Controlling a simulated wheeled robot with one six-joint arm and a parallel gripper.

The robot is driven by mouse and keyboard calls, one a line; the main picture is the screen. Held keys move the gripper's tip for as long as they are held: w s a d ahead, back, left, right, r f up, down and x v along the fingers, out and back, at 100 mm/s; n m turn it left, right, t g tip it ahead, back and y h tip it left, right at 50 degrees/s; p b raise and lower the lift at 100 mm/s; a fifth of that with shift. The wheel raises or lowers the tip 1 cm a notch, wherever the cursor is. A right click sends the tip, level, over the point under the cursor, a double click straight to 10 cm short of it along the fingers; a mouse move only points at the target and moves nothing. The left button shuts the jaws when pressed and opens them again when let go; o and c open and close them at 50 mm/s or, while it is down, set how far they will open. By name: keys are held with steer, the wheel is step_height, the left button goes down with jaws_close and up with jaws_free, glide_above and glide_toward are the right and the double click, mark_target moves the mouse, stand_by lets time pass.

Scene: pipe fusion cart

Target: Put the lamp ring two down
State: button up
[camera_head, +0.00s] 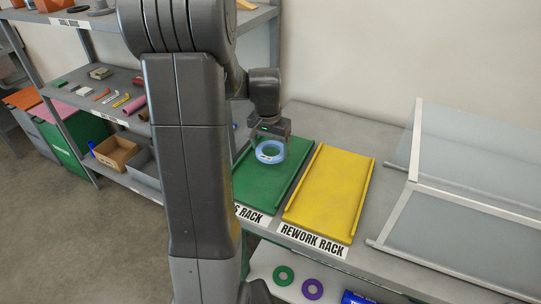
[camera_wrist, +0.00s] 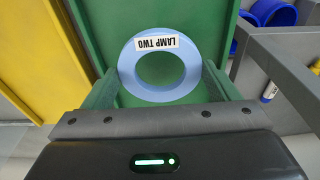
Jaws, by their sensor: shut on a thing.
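The lamp ring two is a light blue ring (camera_head: 268,159) with a white label. The wrist view shows the same ring (camera_wrist: 134,78), its label reading "LAMP TWO" upside down. My gripper (camera_head: 269,143) is shut on the ring, with one finger at either side of it. The ring is over the green rack (camera_head: 263,189), whose bare surface also shows behind it in the wrist view (camera_wrist: 110,25). I cannot tell whether the ring touches the rack. The green rack's sign is partly hidden by my arm.
A yellow rack (camera_head: 328,195) labelled "REWORK RACK" lies empty just right of the green one. A clear-panelled, metal-framed cover (camera_head: 455,190) stands farther right. A green ring (camera_head: 284,275) and a purple ring (camera_head: 313,289) lie on a lower shelf. Shelves (camera_head: 110,90) with small parts stand at left.

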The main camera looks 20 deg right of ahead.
steer(key=shift+f, duration=1.85)
steer(key=shift+f, duration=0.25)
steer(key=o, duration=1)
steer(key=shift+r, duration=0.1)
steer(key=shift+c, duration=0.2)
step_height(320, 180, up, 12)
steer(key=a, duration=0.1)
steer(key=shift+s+r, duration=0.15)
steer(key=shift+s, duration=0.3)
steer(key=shift+a, duration=0.1)
